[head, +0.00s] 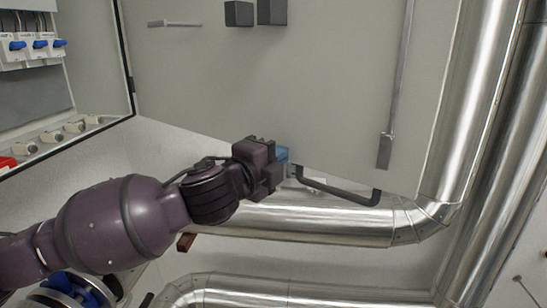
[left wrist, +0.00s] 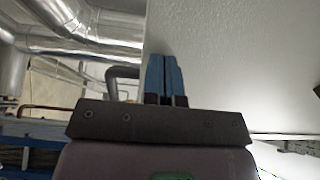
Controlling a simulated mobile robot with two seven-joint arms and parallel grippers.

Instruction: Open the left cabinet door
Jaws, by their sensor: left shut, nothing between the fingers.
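The left cabinet door (head: 270,80) stands swung open in the head view, its inner face with a long metal rod (head: 400,70) turned toward me. The dark bar handle (head: 345,192) shows past the door's lower edge. My left gripper (head: 284,156) is at that lower edge, beside the handle's left end. In the left wrist view its blue fingers (left wrist: 165,78) are shut together with nothing between them, beside the door's pale surface (left wrist: 235,65). The grey handle (left wrist: 122,75) shows just left of the fingers, not between them. My right gripper is not in view.
The open cabinet interior at left holds switches with blue levers (head: 40,44) and a row of round fittings (head: 75,128). Large shiny pipes (head: 310,222) run below and right of the door, close to the handle and my left gripper.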

